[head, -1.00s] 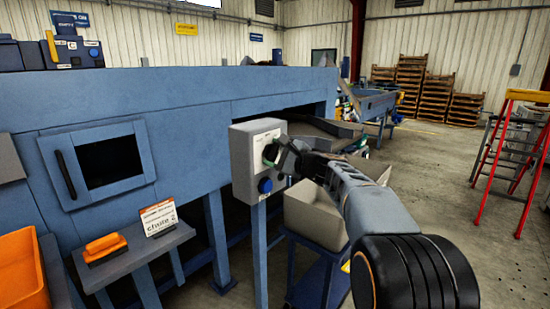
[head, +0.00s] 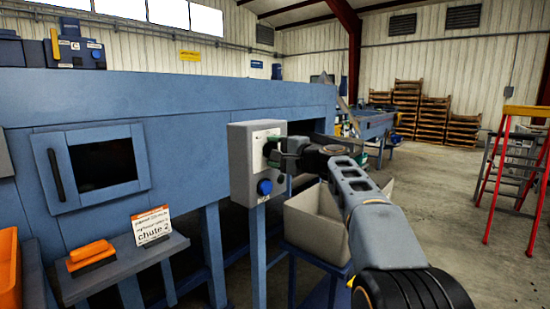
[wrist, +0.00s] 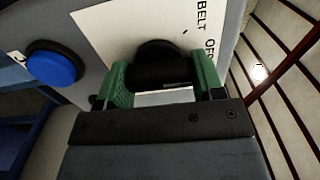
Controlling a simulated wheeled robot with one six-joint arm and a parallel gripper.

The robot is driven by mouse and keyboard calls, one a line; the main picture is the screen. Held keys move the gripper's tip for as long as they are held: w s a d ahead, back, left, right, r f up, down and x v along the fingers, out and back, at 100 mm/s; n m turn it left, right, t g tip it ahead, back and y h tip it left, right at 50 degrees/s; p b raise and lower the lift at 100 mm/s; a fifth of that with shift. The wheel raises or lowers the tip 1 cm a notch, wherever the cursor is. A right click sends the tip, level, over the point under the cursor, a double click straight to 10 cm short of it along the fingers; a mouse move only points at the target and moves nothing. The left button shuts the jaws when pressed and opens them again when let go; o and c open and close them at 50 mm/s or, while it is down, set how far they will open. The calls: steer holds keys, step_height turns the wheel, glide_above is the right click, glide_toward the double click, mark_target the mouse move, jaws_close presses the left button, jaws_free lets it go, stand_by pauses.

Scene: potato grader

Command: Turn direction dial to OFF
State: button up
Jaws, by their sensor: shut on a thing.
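The direction dial (wrist: 160,68) is a black knob on a white label plate (wrist: 108,30) of a grey control box (head: 241,165). The plate shows the letters "BELT" and "OF". In the wrist view the green fingers of my gripper (wrist: 163,82) sit on both sides of the knob, shut on it. In the head view my gripper (head: 273,152) reaches the box face from the right, and the dial is mostly hidden behind it. The dial's pointer position cannot be made out. A blue button (head: 264,187) is below the dial on the same face.
A cream bin (head: 315,225) stands on a blue cart right of the box. A shelf (head: 130,272) with an orange-handled brush (head: 90,253) and a "chute 2" card (head: 151,225) is at the left. A red stepladder (head: 505,180) stands right; the floor between is open.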

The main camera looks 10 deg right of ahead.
stand_by(0.5)
steer(key=o, duration=0.9)
steer(key=shift+s+d, duration=0.1)
steer(key=b+v, duration=0.1)
steer(key=v, duration=1.2)
steer(key=shift+s+d, duration=0.2)
steer(key=shift+s, duration=0.05)
